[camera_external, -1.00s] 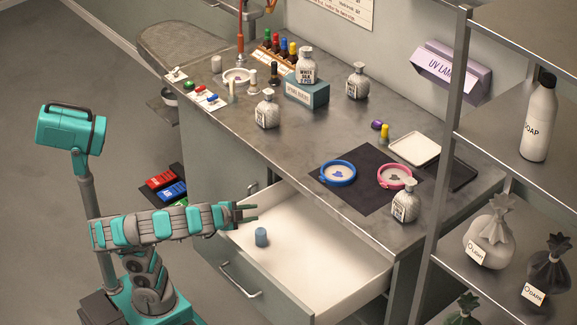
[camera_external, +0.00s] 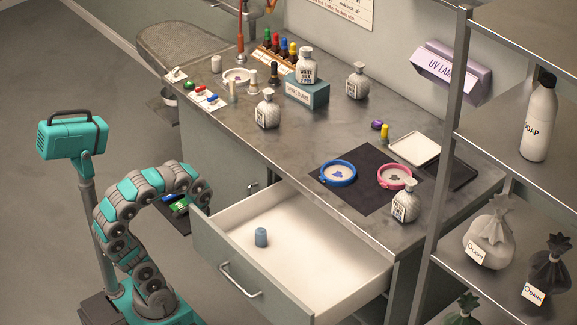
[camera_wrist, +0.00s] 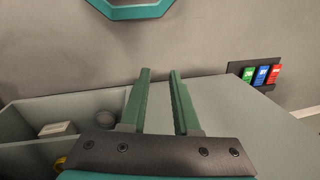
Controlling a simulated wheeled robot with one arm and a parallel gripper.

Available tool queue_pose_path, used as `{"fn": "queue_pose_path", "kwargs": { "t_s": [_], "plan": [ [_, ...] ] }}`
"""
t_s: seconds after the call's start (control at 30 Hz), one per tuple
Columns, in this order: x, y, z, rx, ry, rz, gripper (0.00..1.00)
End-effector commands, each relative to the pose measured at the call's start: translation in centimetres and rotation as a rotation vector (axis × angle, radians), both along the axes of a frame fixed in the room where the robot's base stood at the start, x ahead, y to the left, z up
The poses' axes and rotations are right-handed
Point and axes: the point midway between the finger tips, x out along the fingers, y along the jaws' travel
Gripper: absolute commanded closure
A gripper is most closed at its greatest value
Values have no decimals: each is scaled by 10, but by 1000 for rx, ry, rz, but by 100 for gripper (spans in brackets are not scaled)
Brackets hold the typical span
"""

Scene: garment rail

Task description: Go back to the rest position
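My gripper (camera_wrist: 160,85) shows in the wrist view with its two green fingers apart and nothing between them. In the external view my arm is arched up and curls over, and its end hangs down near the drawer's left front corner. The fingers are not clear there. The pulled-out drawer (camera_external: 315,262) is beside my arm, with a small blue-grey cylinder (camera_external: 261,237) standing inside it.
The grey counter (camera_external: 300,135) holds bottles, a blue ring (camera_external: 338,173) and a pink ring (camera_external: 396,176). A tray of coloured blocks (camera_wrist: 262,74) shows in the wrist view. A shelf rack (camera_external: 455,150) stands at right.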

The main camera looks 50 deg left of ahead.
Motion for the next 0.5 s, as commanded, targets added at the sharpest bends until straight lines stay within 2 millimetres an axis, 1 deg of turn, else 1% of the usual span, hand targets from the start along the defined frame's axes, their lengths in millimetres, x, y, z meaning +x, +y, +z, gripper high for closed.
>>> {"fn": "queue_pose_path", "kwargs": {
  "t_s": [0.03, 0.2, 0.5],
  "plan": [
    [-12, 0, -21, -25, 21, 24, 70],
    [-40, -3, -59, -82, 71, 83, 70],
    [-80, -14, -107, -152, 141, 144, 70]
  ]
}}
